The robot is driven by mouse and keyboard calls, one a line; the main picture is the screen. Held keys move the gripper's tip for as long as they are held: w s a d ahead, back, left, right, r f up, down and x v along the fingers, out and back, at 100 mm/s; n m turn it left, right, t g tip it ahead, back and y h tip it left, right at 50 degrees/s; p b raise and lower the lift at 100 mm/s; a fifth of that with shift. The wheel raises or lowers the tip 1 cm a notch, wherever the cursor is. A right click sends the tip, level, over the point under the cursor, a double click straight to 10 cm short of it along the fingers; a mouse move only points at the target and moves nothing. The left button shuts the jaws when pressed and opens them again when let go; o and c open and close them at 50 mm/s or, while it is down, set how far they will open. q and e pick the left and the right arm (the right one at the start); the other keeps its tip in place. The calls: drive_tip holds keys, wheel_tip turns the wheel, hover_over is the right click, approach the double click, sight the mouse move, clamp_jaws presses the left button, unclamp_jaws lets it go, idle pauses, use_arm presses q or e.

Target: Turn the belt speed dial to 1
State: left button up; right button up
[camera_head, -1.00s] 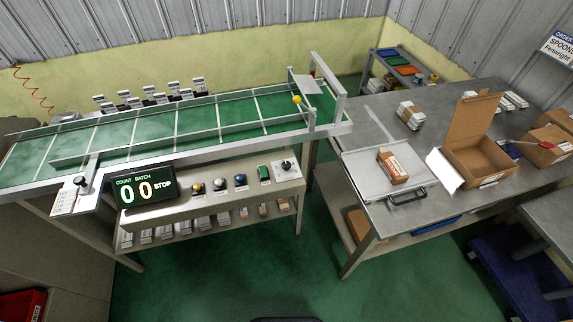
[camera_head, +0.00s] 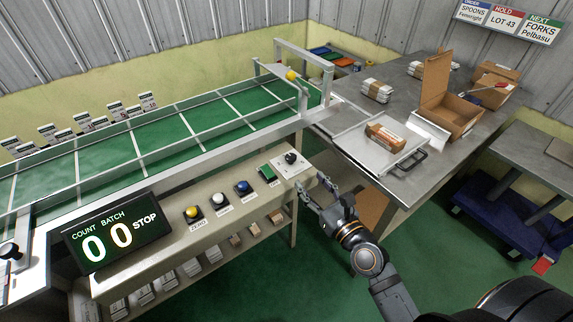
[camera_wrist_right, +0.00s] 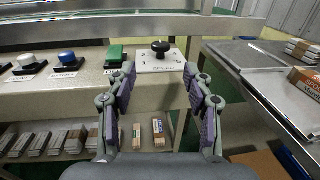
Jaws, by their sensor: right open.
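The belt speed dial (camera_head: 291,158) is a black knob on a white plate at the right end of the control panel. My left gripper is not in view.
Beside the dial sit a green switch (camera_head: 267,174) and blue (camera_head: 243,187), white (camera_head: 218,198) and yellow (camera_head: 192,212) buttons. A display (camera_head: 117,232) reads 00 STOP. The conveyor (camera_head: 180,142) runs behind. A steel table (camera_head: 405,100) with boxes stands right.

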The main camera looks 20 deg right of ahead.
sight(293, 160)
drive_tip(key=x, duration=1)
drive_tip(key=shift+w, duration=0.2)
clamp_jaws()
